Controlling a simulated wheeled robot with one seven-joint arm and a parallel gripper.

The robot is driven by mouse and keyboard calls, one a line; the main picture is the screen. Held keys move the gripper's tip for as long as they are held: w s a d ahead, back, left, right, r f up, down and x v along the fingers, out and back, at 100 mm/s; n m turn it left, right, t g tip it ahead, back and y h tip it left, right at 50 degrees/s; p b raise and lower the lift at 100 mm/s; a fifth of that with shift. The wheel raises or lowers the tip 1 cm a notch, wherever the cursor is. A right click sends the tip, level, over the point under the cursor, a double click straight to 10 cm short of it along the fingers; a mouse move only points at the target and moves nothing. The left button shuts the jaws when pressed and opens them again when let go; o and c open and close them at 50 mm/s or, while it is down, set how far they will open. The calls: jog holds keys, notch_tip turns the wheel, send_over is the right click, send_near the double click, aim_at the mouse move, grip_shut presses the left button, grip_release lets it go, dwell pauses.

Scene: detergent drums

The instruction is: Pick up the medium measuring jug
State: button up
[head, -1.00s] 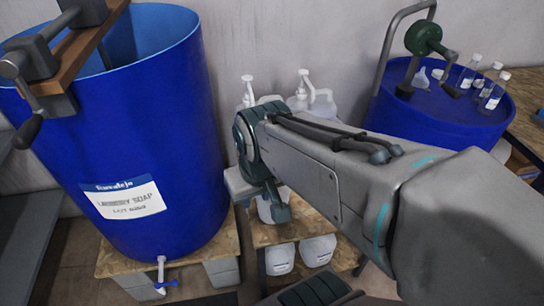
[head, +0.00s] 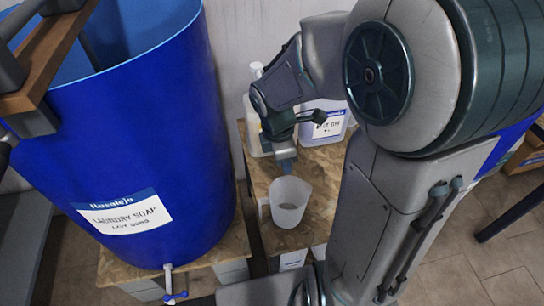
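A translucent white measuring jug (head: 290,203) is at the small wooden stand beside the big blue drum, near the stand's front edge. It looks upright and open at the top. It is the only measuring jug I can make out, so I cannot compare its size. My gripper (head: 285,166) points down just behind the jug, with its tip at or very near the far rim. I cannot tell whether it touches the jug. The fingers are small and partly hidden, so their opening does not show.
A large blue drum (head: 130,130) with a laundry soap label and a tap (head: 172,282) stands close on the left. White containers (head: 325,125) stand at the back of the wooden stand (head: 262,178). My arm covers much of the right side.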

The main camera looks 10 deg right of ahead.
aim_at(272, 196)
jog(key=w+f+n+b, duration=0.1)
jog(key=f+n, duration=0.2)
jog(key=f, duration=0.4)
jog(key=w+a+f+n+b, duration=0.1)
jog(key=f+n, duration=0.3)
jog(key=f, duration=0.4)
jog(key=w+a+f+n+y+b, duration=0.1)
jog(key=f+n+b, duration=0.1)
jog(key=f+n, duration=0.2)
jog(key=shift+w+a+f+g, duration=0.1)
jog(key=shift+w+f+g, duration=0.1)
jog(key=shift+f, duration=0.65)
jog(key=shift+w+f+g, duration=0.2)
jog(key=shift+f, duration=0.65)
grip_shut()
